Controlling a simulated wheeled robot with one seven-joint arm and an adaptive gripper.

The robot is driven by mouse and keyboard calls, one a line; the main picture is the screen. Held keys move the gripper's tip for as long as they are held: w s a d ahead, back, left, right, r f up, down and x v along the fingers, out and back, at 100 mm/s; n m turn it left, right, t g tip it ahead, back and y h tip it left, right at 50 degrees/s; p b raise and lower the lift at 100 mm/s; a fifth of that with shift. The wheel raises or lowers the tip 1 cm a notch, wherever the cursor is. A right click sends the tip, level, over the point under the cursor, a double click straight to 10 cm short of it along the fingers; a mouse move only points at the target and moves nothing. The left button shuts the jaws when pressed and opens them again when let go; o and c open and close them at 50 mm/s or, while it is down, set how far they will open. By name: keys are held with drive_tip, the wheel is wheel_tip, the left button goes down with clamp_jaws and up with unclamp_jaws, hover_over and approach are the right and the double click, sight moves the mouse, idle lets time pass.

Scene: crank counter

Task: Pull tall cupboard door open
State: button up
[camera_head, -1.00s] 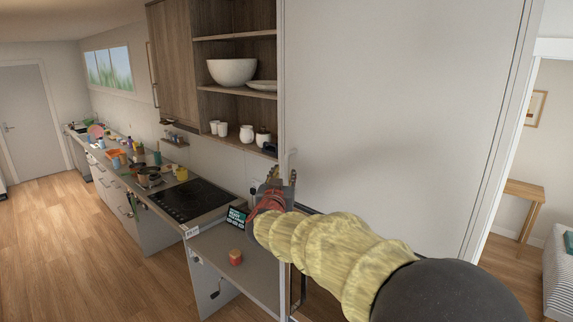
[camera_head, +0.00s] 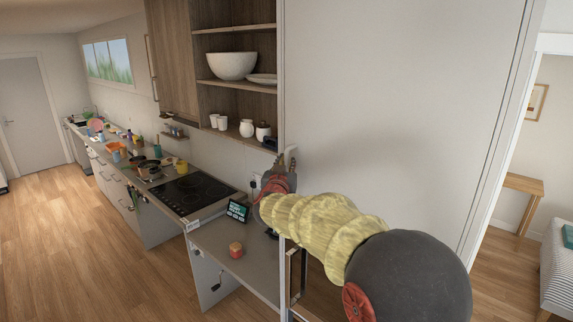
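The tall cupboard door (camera_head: 400,110) is the large, plain pale panel filling the right half of the head view. It looks flat, and I see no clear gap along its left edge. My gripper (camera_head: 284,167) is at that left edge, beside the open shelves. My yellow-sleeved arm reaches to it across the lower part of the panel. A small pale piece shows just above the fingertips; I cannot tell whether it is a handle. The fingers are small and partly overlapped, so their opening and any contact are unclear.
A grey counter (camera_head: 215,252) with a small red-topped jar (camera_head: 235,250) and a dark display (camera_head: 238,211) lies left of my arm. A crank (camera_head: 216,281) hangs below its front. A black hob (camera_head: 190,194) is farther back. The wooden floor at left is clear.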

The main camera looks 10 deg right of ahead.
clamp_jaws()
drive_tip(key=shift+a, duration=0.1)
idle(0.5)
